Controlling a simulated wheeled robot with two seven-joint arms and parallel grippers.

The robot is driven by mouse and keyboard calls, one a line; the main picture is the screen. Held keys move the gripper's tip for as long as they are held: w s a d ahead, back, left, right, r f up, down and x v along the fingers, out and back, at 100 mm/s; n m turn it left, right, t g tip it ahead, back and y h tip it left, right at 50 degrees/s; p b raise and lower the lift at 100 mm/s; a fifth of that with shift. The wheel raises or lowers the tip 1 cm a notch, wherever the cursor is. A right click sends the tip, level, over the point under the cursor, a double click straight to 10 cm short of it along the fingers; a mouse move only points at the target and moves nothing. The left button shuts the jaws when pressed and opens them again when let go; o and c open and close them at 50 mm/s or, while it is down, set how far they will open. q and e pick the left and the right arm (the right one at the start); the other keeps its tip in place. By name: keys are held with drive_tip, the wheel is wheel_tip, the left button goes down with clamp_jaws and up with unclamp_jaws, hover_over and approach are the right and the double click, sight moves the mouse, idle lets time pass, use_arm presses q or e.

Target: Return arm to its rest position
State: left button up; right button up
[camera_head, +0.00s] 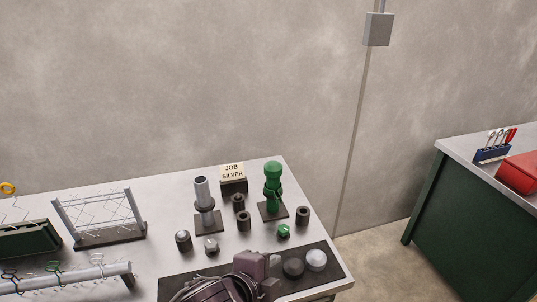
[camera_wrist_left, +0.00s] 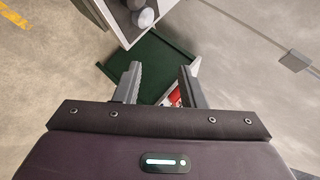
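My left arm and gripper (camera_head: 262,283) show at the bottom of the head view, in front of the dark mat near the table's front right edge. In the left wrist view the two fingers of the left gripper (camera_wrist_left: 160,72) stand apart with nothing held between them. Beyond the fingers are a dark green panel, a bit of red and the floor. My right arm and gripper are not in either view.
The grey table (camera_head: 168,215) holds a green post (camera_head: 272,185), a grey post (camera_head: 203,195), several dark cylinders, a "JOB SILVER" sign (camera_head: 232,172) and a wire rack (camera_head: 100,218). A dark mat (camera_head: 325,278) carries round pieces. A green bench (camera_head: 460,220) stands right, across open floor.

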use_arm(q)
drive_tip(key=s+a+f+n+g+y, duration=0.3)
drive_tip(key=s+a+f+n, duration=0.25)
drive_tip(key=a+n, duration=0.4)
drive_tip(key=s+a+f+n+g+y, duration=0.25)
drive_tip(key=s+a+f+n, duration=0.3)
drive_tip(key=a+n, duration=0.45)
wheel_tip(320, 180, down, 32)
drive_tip(key=s+r+m+g+b, duration=0.1)
drive_tip(key=b, duration=0.2)
drive_tip(key=s+a+f+b, duration=0.1)
drive_tip(key=s+a+f, duration=0.1)
drive_tip(key=s+f, duration=0.8)
drive_tip(key=s+a+f+g+b, duration=0.1)
drive_tip(key=s+a+f, duration=0.1)
drive_tip(key=s+f, duration=0.8)
wheel_tip(320, 180, down, 2)
drive_tip(key=shift+f, duration=0.2)
drive_tip(key=shift+s, duration=0.1)
